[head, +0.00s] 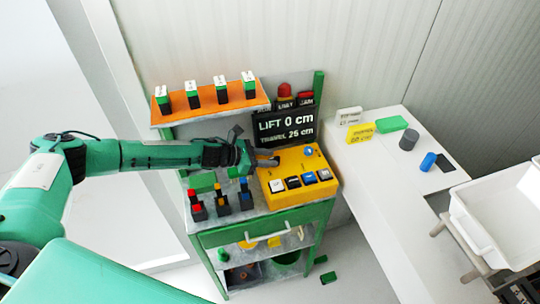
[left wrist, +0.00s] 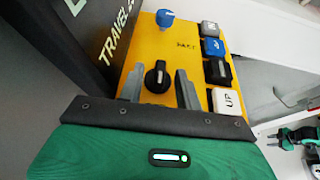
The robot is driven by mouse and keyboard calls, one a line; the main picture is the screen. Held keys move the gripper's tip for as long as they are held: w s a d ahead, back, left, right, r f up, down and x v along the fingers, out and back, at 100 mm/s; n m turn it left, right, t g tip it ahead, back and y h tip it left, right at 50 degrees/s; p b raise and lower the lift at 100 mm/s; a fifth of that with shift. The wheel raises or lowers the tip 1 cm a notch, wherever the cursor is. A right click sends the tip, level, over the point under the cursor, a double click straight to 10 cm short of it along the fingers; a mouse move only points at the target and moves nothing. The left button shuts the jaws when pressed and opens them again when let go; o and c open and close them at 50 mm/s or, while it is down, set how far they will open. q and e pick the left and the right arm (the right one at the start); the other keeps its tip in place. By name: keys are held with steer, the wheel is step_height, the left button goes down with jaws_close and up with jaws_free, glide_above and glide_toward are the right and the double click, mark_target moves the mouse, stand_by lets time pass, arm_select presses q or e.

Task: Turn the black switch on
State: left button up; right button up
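The yellow control box (head: 283,164) stands on top of the green cart. The black switch (left wrist: 157,77), a round dark knob with a pale mark, sits on the yellow face in the left wrist view. My left gripper (left wrist: 158,74) is open, with one grey finger on each side of the knob; I cannot tell whether they touch it. In the head view my left gripper (head: 266,160) is at the left end of the box and hides the black switch.
A blue knob (left wrist: 165,19) and a row of push buttons (left wrist: 217,72) share the box. A lift display (head: 285,127) stands behind it. Colored levers (head: 220,198) stand at left, below an orange shelf (head: 210,101). A white table (head: 375,190) is at right. A green-and-dark part shows low right in the wrist view.

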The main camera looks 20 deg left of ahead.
arm_select(q)
steer(key=shift+w+d+f, duration=0.2)
steer(key=shift+w+d, duration=0.05)
steer(key=shift+d, duration=0.15)
jaws_close()
